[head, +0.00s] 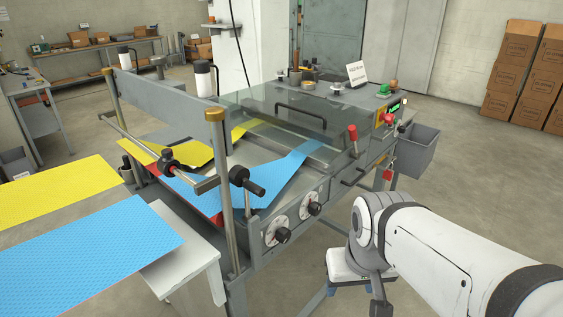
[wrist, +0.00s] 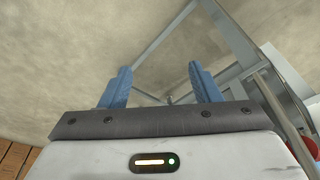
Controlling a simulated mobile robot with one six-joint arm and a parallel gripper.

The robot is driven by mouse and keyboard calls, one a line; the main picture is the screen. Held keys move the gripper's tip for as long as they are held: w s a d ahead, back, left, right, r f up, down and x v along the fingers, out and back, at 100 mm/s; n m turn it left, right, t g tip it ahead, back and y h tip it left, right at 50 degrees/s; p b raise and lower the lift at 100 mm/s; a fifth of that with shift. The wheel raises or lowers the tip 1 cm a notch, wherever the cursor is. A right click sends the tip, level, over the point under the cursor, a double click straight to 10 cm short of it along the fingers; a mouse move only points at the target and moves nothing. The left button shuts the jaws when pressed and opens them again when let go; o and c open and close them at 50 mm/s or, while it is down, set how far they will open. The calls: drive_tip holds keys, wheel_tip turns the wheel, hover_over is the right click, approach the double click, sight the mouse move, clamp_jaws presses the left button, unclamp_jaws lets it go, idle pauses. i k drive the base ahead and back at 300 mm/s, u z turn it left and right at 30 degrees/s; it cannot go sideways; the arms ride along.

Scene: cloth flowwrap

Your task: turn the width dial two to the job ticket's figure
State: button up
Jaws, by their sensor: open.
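Two black-knobbed dials with pale round scales sit on the front side of the grey machine. One dial (head: 276,232) is at the left and the other dial (head: 311,206) is to its right; their figures are too small to read. A white card (head: 357,73) stands on top of the machine; its writing is not legible. My gripper (head: 350,290) is in front of and below the right dial, apart from it. In the wrist view my gripper (wrist: 160,88) has its blue fingers spread, with nothing between them.
Blue cloth (head: 95,250) and yellow cloth (head: 60,190) run into the machine from the left. A red-knobbed lever (head: 352,132) and a grey bin (head: 418,148) are on the right side. Machine frame legs (wrist: 225,45) stand beyond my fingers. Open floor lies at the right.

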sight(314, 209)
drive_tip(key=z, duration=1)
drive_tip(key=k, duration=0.95)
drive_tip(key=u, duration=0.65)
drive_tip(key=i, duration=1)
